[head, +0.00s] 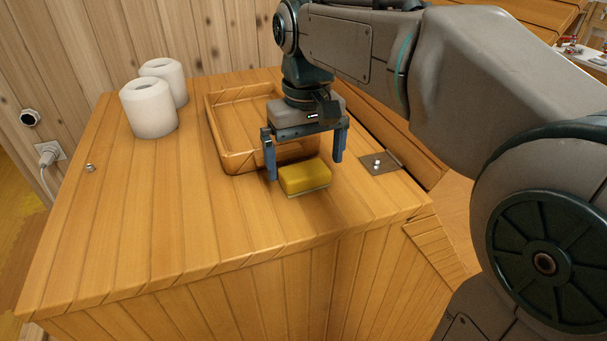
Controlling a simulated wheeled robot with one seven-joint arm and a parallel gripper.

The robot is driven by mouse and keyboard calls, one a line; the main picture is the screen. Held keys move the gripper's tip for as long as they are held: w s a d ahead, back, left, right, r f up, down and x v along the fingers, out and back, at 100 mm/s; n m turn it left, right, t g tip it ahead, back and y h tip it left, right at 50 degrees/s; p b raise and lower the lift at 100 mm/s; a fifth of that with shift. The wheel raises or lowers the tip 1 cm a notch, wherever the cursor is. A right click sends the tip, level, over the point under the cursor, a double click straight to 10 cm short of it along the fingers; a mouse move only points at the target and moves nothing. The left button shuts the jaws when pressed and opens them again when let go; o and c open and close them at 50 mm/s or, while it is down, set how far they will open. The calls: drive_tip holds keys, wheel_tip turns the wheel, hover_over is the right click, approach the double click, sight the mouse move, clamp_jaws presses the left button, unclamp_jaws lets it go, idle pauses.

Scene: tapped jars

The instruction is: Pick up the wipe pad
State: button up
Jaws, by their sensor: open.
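The wipe pad (305,177) is a yellow block with a thin greenish underside. It lies on the wooden table top, just in front of the wooden tray. My gripper (305,168) points down above and slightly behind the pad. Its two blue fingers are spread wide, one toward each side of the pad, with nothing held between them. The left finger's tip is close to the pad's left end. Whether either finger touches the pad cannot be told from this view.
A shallow wooden tray (215,133) sits behind the pad, partly hidden by my gripper. Two white rolls or jars (149,108) stand at the back left. A dark metal plate with small knobs (380,163) is to the right. The wooden table top (170,215) is clear at the front left.

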sight(305, 171)
drive_tip(key=shift+w+f, duration=0.15)
drive_tip(key=shift+f, duration=1.65)
drive_tip(key=c, duration=1)
drive_tip(key=shift+r, duration=0.5)
drive_tip(key=r, duration=0.3)
drive_tip(key=shift+w+d+r, duration=0.15)
drive_tip(key=shift+d+r, duration=0.1)
drive_tip(key=shift+d, duration=0.1)
drive_tip(key=w+d+r, duration=0.1)
drive_tip(key=d+r, duration=0.1)
drive_tip(key=d, duration=0.1)
drive_tip(key=d+r, duration=0.2)
drive_tip(key=d, duration=0.2)
drive_tip(key=w+d+r+b, duration=0.1)
drive_tip(key=d+r, duration=0.1)
drive_tip(key=d, duration=0.1)
drive_tip(key=shift+w+d+r, duration=0.25)
drive_tip(key=shift+w+r, duration=0.05)
drive_tip(key=shift+w, duration=0.05)
